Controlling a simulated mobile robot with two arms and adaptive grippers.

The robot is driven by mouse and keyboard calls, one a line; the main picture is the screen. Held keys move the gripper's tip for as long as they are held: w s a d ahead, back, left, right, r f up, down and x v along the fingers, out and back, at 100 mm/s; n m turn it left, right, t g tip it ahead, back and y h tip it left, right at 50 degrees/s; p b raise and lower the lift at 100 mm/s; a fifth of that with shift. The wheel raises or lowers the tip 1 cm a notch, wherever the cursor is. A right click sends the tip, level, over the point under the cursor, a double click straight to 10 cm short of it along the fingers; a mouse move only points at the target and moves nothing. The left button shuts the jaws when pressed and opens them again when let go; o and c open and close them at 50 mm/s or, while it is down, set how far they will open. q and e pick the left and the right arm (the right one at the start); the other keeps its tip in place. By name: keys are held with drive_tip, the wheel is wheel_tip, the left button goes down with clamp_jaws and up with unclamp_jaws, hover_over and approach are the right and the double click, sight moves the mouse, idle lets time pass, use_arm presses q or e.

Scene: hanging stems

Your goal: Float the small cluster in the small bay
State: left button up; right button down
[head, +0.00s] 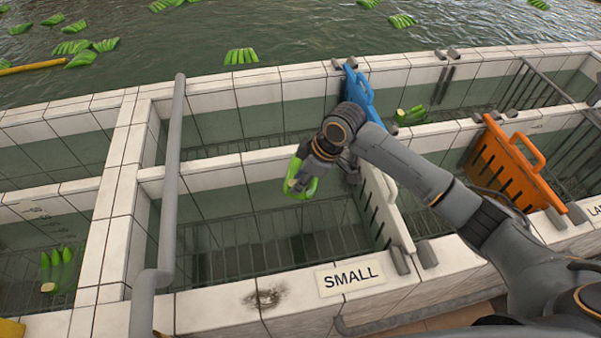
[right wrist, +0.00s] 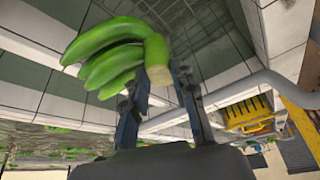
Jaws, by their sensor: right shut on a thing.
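A small green banana cluster (head: 303,187) is held in my right gripper (head: 298,178), over the bay behind the SMALL sign (head: 350,277). In the right wrist view the cluster (right wrist: 118,48) hangs out to the left, its cut stem between the two fingers of my right gripper (right wrist: 162,78). The small bay (head: 205,222) has pale tiled rims, green walls and a dark grating; the cluster's exact height over its water cannot be told. My left gripper is not in view.
A white gate (head: 386,212) stands at the bay's right side and a grey pipe (head: 173,165) runs along its left. A blue gate (head: 361,97) and an orange gate (head: 512,165) stand further right. Another cluster (head: 60,262) lies in the left bay; several float in the back water.

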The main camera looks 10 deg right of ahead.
drive_tip(key=shift+f, duration=0.2)
wheel_tip(320, 180, down, 5)
drive_tip(key=shift+a+f, duration=0.1)
wheel_tip(320, 180, down, 3)
drive_tip(key=shift+b, duration=0.95)
use_arm(q)
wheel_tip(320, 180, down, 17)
drive_tip(key=b, duration=1.4)
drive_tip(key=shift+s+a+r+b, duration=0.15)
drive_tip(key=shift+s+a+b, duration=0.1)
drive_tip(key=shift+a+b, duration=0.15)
use_arm(e)
wheel_tip(320, 180, down, 17)
use_arm(q)
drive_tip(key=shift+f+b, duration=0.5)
drive_tip(key=shift+b, duration=0.05)
use_arm(e)
drive_tip(key=shift+f, duration=0.95)
drive_tip(key=c, duration=1)
unclamp_jaws()
